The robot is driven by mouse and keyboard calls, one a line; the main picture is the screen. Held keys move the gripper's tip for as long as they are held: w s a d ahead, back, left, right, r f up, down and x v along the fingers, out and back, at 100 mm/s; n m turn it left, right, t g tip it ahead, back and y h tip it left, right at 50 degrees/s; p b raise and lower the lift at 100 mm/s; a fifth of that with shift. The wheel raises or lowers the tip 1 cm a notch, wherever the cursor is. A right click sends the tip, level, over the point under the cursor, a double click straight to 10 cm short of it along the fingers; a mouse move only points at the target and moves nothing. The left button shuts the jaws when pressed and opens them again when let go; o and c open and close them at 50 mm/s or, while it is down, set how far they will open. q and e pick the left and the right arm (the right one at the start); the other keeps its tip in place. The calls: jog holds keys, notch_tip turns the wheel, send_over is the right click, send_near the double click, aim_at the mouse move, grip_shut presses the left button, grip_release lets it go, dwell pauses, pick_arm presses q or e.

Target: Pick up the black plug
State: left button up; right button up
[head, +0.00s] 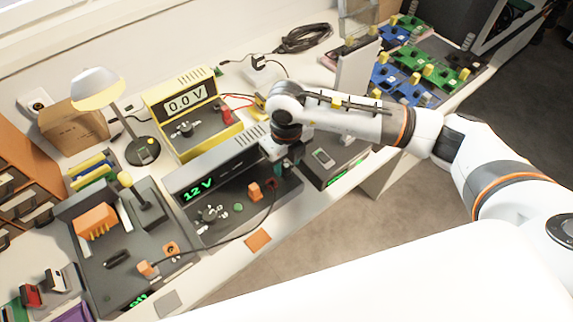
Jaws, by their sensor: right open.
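A small dark piece (118,258), possibly the black plug, lies on the dark panel of the station at lower left; its shape is too small to be sure. My right gripper (284,160) points down over the right end of the grey 12 V unit (205,172), well to the right of that piece. It is open; its fingertips are small and partly hidden, and whatever is directly below them cannot be made out. My left gripper is not in view.
A yellow 0.0 V meter (183,110) and a desk lamp (97,90) stand behind the units. A cardboard box (72,127) is at the left. Green and blue boards (440,62) fill the back right. A coiled black cable (305,38) lies near the wall.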

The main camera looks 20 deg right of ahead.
aim_at(287, 165)
jog(key=shift+f, duration=0.85)
jog(key=shift+c, duration=0.5)
grip_shut()
jog(key=shift+r, duration=0.15)
notch_tip(287, 165, up, 9)
jog(key=shift+r+b, duration=0.1)
jog(key=shift+b, duration=0.6)
jog(key=shift+r, duration=0.3)
